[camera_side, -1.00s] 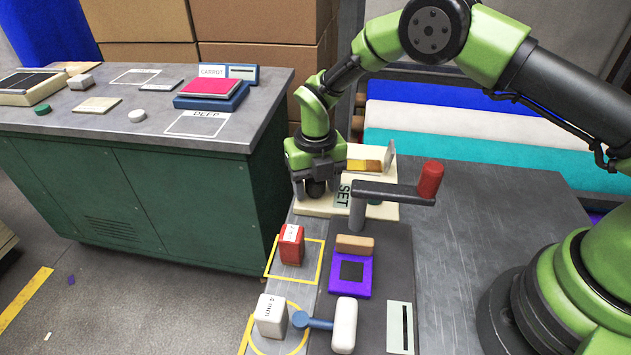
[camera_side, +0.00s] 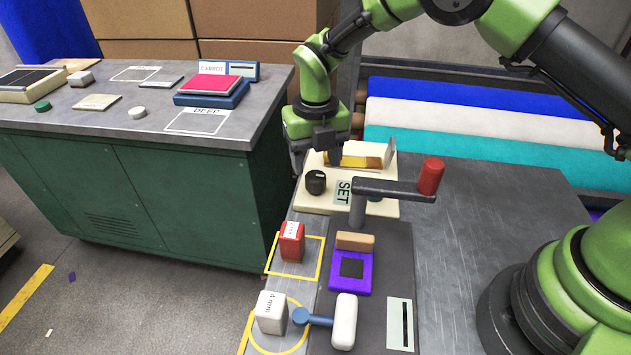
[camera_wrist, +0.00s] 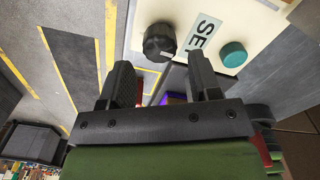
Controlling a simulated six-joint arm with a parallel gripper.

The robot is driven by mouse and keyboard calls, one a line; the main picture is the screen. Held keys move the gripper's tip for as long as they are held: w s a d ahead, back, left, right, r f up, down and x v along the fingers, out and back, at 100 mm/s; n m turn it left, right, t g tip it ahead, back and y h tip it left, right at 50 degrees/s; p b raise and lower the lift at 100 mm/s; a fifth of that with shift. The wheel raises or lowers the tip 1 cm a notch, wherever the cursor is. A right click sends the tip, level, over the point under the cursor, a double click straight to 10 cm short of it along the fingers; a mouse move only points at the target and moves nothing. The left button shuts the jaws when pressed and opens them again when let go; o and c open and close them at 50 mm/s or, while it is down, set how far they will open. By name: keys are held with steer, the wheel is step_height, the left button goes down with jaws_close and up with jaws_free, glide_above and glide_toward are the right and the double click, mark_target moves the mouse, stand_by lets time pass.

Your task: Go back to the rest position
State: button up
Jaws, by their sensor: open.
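My gripper (camera_side: 316,150) is open and empty, raised above the far left end of the bench in the side view. In the wrist view its two dark fingers (camera_wrist: 163,88) stand wide apart with nothing between them. Beyond them is the cream panel (camera_wrist: 212,12) with a black knob (camera_wrist: 159,42), a SET label (camera_wrist: 203,35) and a green button (camera_wrist: 233,54). In the side view the black knob (camera_side: 316,182) shows clear of the gripper on the cream panel (camera_side: 318,207).
A lever with a red handle (camera_side: 431,176) stands beside the panel. A red block (camera_side: 292,242), a white 4 mm block (camera_side: 270,313) and a purple pad (camera_side: 351,281) are nearer. A green cabinet (camera_side: 130,195) stands left. The bench's right part is clear.

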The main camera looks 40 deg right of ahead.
stand_by(0.3)
steer(key=s+d+r+m+t+y, duration=0.15)
steer(key=s+r+m, duration=0.25)
steer(key=r+m, duration=0.5)
steer(key=s+d+r+m+t, duration=0.2)
steer(key=s+d+r+m, duration=0.1)
steer(key=r+m, duration=0.55)
steer(key=s+d+r+m+t, duration=0.1)
steer(key=s+r+m+t, duration=0.1)
steer(key=s+m, duration=0.7)
steer(key=s+d+r+m+t, duration=0.1)
steer(key=s+r+m, duration=0.3)
steer(key=s+m, duration=0.5)
steer(key=shift+s+d+m+t, duration=0.15)
steer(key=shift+d+m+t, duration=0.2)
steer(key=shift+m, duration=0.3)
